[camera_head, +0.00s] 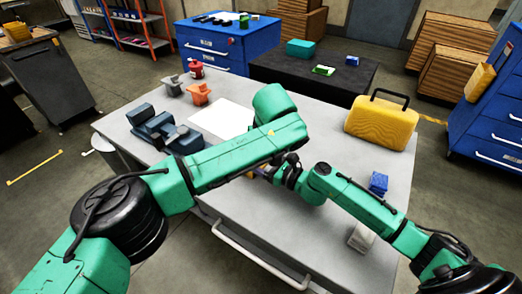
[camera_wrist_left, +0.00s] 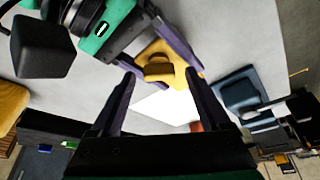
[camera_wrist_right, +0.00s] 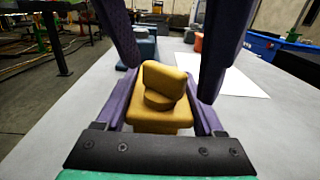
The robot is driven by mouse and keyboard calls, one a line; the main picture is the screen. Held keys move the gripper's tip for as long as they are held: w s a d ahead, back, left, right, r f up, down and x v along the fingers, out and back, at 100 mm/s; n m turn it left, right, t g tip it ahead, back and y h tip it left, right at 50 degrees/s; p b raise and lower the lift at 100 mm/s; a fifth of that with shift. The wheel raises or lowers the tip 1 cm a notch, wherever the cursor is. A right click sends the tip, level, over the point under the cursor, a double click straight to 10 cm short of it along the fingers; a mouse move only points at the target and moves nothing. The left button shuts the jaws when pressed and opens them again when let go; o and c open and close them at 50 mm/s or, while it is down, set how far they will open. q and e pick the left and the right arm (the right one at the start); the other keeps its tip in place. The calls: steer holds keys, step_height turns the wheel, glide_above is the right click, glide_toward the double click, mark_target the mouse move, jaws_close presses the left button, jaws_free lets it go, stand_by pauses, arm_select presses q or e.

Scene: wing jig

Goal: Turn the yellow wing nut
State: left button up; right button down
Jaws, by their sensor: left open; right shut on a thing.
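The yellow wing nut (camera_wrist_right: 161,86) has an upright, round-topped wing on a round boss. It sits on a yellow block (camera_wrist_right: 158,120). My right gripper (camera_wrist_right: 160,102) is shut on this yellow block, one purple finger on each side. In the left wrist view, the wing nut (camera_wrist_left: 158,68) lies ahead of my left gripper (camera_wrist_left: 160,74), which is open. In the right wrist view, the left gripper's two fingers come from above, either side of the wing, with visible gaps. In the head view my left arm hides most of the wing nut and both grippers.
A grey table (camera_head: 320,120) holds a blue-grey fixture (camera_head: 163,131), a white sheet (camera_head: 217,117), an orange part (camera_head: 198,94) and a red bottle (camera_head: 196,69). A yellow case (camera_head: 381,126) and a blue block (camera_head: 378,183) are on the right. The table's middle right is clear.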

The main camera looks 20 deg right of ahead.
arm_select(q)
steer(key=shift+w+f, duration=0.1)
steer(key=shift+f, duration=0.1)
jaws_close()
steer(key=shift+m, duration=0.4)
steer(key=m+h, duration=0.1)
steer(key=m, duration=0.1)
steer(key=m+h, duration=0.1)
steer(key=m, duration=0.1)
steer(key=shift+a+m+g, duration=0.1)
steer(key=shift+m+g, duration=0.2)
steer(key=shift+g, duration=0.1)
steer(key=shift+a+m+g+h, duration=0.1)
steer(key=shift+m+g+h, duration=0.25)
steer(key=shift+m, duration=0.9)
steer(key=shift+m+g+h, duration=0.15)
steer(key=shift+m+h, duration=0.4)
steer(key=shift+m, duration=0.7)
jaws_free()
